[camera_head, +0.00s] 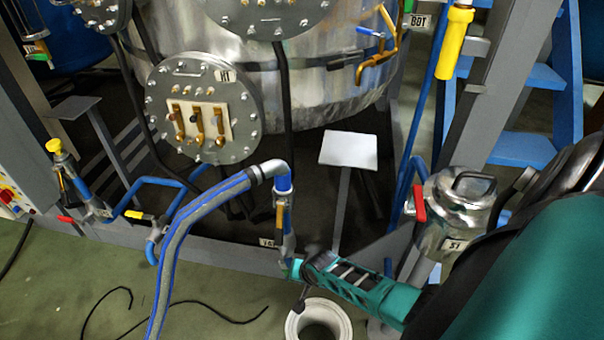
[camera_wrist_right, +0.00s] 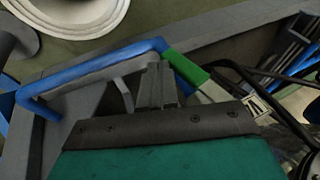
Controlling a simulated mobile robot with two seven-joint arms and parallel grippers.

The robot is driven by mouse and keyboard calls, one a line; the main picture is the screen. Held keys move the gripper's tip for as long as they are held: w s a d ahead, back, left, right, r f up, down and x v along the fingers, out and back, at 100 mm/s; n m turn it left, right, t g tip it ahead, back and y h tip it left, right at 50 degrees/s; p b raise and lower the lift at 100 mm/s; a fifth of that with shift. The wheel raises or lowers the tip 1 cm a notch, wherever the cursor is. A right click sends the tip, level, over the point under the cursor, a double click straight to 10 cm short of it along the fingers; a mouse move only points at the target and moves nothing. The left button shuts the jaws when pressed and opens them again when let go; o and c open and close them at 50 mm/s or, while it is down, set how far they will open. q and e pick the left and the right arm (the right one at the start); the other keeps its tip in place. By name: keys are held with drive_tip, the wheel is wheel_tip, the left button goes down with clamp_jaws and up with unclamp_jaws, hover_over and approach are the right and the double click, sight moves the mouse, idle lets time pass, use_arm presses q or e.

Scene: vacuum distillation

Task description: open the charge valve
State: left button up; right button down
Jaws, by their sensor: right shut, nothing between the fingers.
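A green lever grip (camera_wrist_right: 186,68) shows in the right wrist view, beside the fingers of my right gripper (camera_wrist_right: 158,84). I cannot tell whether they touch. The fingers are together, with nothing between them. In the head view my right gripper (camera_head: 298,268) comes in from the lower right to the foot of the blue vertical pipe (camera_head: 284,185). The green grip is mostly hidden there. A yellow-orange lever (camera_head: 280,219) hangs along this pipe. A small tag (camera_head: 267,242) beside it is too small to read; no valve is clearly marked as charge. My left gripper is not in view.
A blue-grey hose (camera_head: 190,225) arches from the pipe top to the floor. A white round container (camera_head: 318,322) stands below my right gripper. A steel canister (camera_head: 455,212) and a red lever (camera_head: 419,203) are at right. A steel vessel (camera_head: 215,45) stands behind.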

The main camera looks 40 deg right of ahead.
drive_tip(key=shift+w, duration=0.1)
idle(0.6)
use_arm(q)
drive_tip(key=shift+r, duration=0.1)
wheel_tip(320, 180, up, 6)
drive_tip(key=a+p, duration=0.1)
drive_tip(key=p, duration=0.8)
use_arm(e)
drive_tip(key=s+d+r+n+t+b, duration=0.1)
drive_tip(key=s+d+r+b, duration=0.1)
drive_tip(key=s+r, duration=0.75)
use_arm(q)
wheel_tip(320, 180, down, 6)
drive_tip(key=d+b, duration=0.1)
drive_tip(key=b, duration=0.6)
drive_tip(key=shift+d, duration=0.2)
use_arm(e)
drive_tip(key=w+a+f, duration=0.2)
drive_tip(key=w+f, duration=0.6)
drive_tip(key=w, duration=0.1)
drive_tip(key=shift+w+f, duration=0.2)
drive_tip(key=shift+f, duration=0.05)
